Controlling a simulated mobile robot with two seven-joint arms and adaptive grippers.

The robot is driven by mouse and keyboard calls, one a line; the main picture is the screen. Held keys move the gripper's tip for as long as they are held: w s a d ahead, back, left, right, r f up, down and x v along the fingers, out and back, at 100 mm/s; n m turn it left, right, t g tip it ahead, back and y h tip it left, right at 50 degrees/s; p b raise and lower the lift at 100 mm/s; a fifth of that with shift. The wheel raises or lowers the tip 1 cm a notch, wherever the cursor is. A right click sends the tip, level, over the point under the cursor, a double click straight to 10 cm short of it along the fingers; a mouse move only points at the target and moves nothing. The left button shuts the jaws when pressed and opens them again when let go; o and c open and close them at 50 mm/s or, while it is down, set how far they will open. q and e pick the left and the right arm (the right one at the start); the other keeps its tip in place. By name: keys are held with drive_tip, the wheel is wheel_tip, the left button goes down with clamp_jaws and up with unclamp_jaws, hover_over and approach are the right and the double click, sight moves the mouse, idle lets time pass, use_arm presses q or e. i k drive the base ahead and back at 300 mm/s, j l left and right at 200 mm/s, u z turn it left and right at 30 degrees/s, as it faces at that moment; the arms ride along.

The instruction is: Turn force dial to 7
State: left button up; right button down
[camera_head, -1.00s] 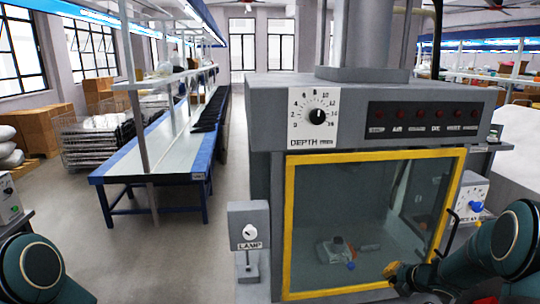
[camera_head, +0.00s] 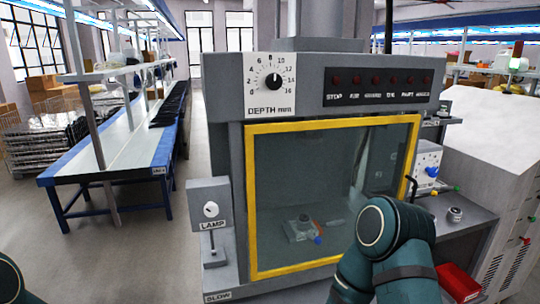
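No dial with a readable FORCE label shows in the head view. A black round knob (camera_head: 273,81) sits on a white face marked DEPTH mm, on the front of the grey machine (camera_head: 225,85); its pointer is roughly upward. A blue knob (camera_head: 432,171) is on a white box at the right, its label too small to read. My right arm's rounded links stand in front of the lower right of the yellow-framed window; its gripper does not show. Only a bit of my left arm shows at the lower left corner, without its gripper.
A small grey LAMP box (camera_head: 210,214) with a white knob stands left of the yellow-framed window (camera_head: 249,200). A grey shelf (camera_head: 470,222) with a small round metal part and a red bin (camera_head: 458,283) are at the right. Floor is clear at the left.

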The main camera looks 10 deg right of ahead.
sight(433, 171)
drive_tip(key=z, duration=0.5)
drive_tip(key=l+z, duration=0.15)
drive_tip(key=z, duration=0.8)
